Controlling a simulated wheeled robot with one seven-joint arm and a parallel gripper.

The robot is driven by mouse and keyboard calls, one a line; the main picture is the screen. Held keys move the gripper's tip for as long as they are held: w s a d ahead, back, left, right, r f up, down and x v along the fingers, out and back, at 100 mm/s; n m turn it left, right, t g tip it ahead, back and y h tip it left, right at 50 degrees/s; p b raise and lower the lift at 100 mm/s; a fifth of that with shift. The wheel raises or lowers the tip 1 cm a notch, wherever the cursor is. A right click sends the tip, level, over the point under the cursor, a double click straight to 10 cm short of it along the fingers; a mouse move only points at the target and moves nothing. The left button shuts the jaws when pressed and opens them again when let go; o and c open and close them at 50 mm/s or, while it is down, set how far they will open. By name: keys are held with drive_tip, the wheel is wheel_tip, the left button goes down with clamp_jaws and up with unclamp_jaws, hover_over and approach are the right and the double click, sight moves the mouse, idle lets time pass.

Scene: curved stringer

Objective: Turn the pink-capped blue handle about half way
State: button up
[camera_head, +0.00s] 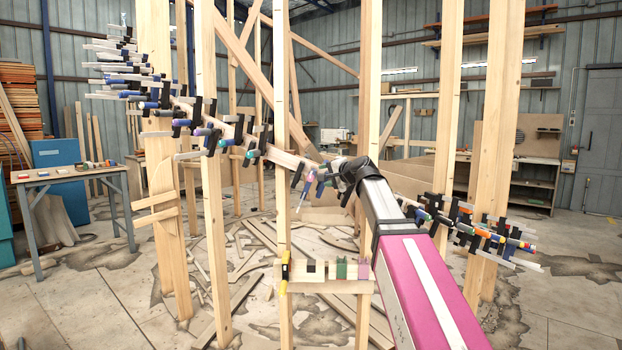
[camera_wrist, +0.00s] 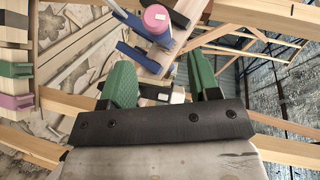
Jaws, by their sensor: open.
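The pink round cap (camera_wrist: 157,18) shows at the top middle of the wrist view, with blue clamp parts (camera_wrist: 138,56) beside and below it. In the head view, my dark wrist (camera_head: 348,172) partly hides the strip and clamps.
More clamps line the curved strip to the left (camera_head: 150,90) and right (camera_head: 480,235). Upright wooden posts (camera_head: 283,130) stand close around my arm. A low wooden shelf (camera_head: 325,286) with colored blocks is below. A work table (camera_head: 70,174) stands at the far left.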

sight(312, 177)
drive_tip(key=x, duration=0.9)
drive_tip(key=c, duration=0.9)
